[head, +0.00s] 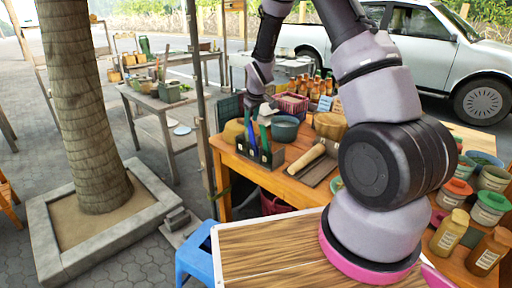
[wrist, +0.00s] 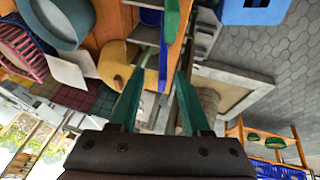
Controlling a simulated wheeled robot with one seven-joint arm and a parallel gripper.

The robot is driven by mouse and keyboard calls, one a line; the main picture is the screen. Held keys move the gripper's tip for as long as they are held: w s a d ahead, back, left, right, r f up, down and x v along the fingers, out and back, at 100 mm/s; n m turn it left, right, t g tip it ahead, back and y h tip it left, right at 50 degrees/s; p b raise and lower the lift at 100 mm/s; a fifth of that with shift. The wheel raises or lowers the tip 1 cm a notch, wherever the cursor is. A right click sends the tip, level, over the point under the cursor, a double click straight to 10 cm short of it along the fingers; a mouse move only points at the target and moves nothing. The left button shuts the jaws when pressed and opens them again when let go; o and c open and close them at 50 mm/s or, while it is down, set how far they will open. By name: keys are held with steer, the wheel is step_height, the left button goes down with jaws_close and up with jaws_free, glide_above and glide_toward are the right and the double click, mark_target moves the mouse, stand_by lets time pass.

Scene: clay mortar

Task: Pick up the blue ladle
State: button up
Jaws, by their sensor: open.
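The blue ladle (head: 251,132) stands upright in a dark holder (head: 271,158) at the left end of the wooden table; only its narrow handle shows clearly, and its lower part is hidden in the holder. In the wrist view the blue handle (wrist: 163,64) shows as a thin strip between the finger tips, beside a green utensil (wrist: 172,28). My gripper (wrist: 158,76) is open, with one teal finger on either side of the strip. I cannot tell whether either finger touches it. In the head view my gripper (head: 255,108) is small and partly overlaps the utensils.
A blue-grey bowl (head: 285,129), a tan pot (head: 330,125) and a red crate (head: 291,106) stand close behind the holder. A wooden rolling pin (head: 306,158) lies right of it. Bottles (head: 318,91) and jars (head: 489,207) crowd the table. A blue stool (head: 197,253) is on the floor.

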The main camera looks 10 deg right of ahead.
mark_target(249, 131)
steer(key=shift+x, duration=3.55)
steer(key=shift+s, duration=0.15)
jaws_close()
